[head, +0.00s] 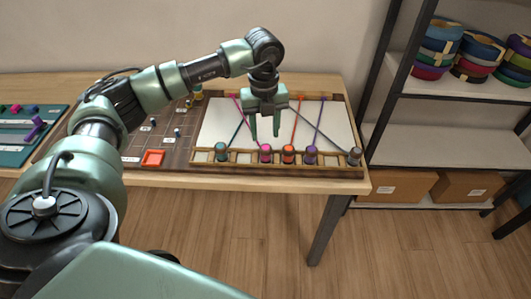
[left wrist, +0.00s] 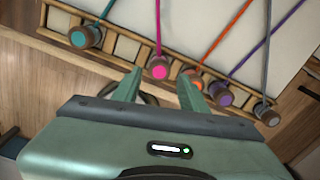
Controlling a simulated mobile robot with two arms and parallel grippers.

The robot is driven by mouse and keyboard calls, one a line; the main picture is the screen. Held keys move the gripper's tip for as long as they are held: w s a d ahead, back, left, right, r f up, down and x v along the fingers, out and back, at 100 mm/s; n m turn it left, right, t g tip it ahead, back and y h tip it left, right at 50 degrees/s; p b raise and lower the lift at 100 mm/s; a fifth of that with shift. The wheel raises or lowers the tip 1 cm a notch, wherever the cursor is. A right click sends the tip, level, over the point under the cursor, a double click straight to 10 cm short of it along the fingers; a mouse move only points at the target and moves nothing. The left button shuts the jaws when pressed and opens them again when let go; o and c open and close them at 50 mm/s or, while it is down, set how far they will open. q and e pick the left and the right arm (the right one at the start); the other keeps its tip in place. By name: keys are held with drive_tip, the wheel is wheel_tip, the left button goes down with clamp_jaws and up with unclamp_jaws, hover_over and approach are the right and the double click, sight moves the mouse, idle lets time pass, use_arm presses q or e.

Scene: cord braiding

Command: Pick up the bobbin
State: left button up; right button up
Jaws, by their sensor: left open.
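My left gripper (head: 264,132) hangs open and empty, fingers down, over the white braiding board (head: 220,122), just behind the bobbin rack (head: 240,168). In the left wrist view its fingers (left wrist: 159,92) spread on either side of the pink bobbin (left wrist: 158,67), which looks apart from them. The pink bobbin also shows in the head view (head: 265,153), below the fingertips. Other bobbins in the rack are teal (head: 221,152), orange (head: 288,154), purple (head: 311,155) and grey (head: 354,156). Each has a cord running up the board. My right gripper is not in view.
A green tray (head: 18,150) with coloured pieces is at the far left. A dark-framed shelf (head: 440,138) with cord rolls (head: 440,50) and cardboard boxes (head: 400,187) stands right. Floor in front is clear.

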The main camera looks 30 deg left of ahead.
sight(265, 147)
use_arm(q)
drive_tip(key=shift+a+f, duration=0.3)
drive_tip(key=shift+f, duration=0.1)
drive_tip(key=f, duration=0.1)
drive_tip(key=f+p, duration=0.1)
drive_tip(key=f, duration=0.1)
drive_tip(key=d+f+p, duration=0.1)
drive_tip(key=f, duration=0.1)
drive_tip(key=shift+s+f, duration=0.2)
drive_tip(key=shift+f, duration=0.7)
clamp_jaws()
drive_tip(key=shift+r, duration=0.1)
wheel_tip(265, 147, up, 20)
drive_tip(key=b, duration=0.2)
drive_tip(key=shift+b, duration=0.3)
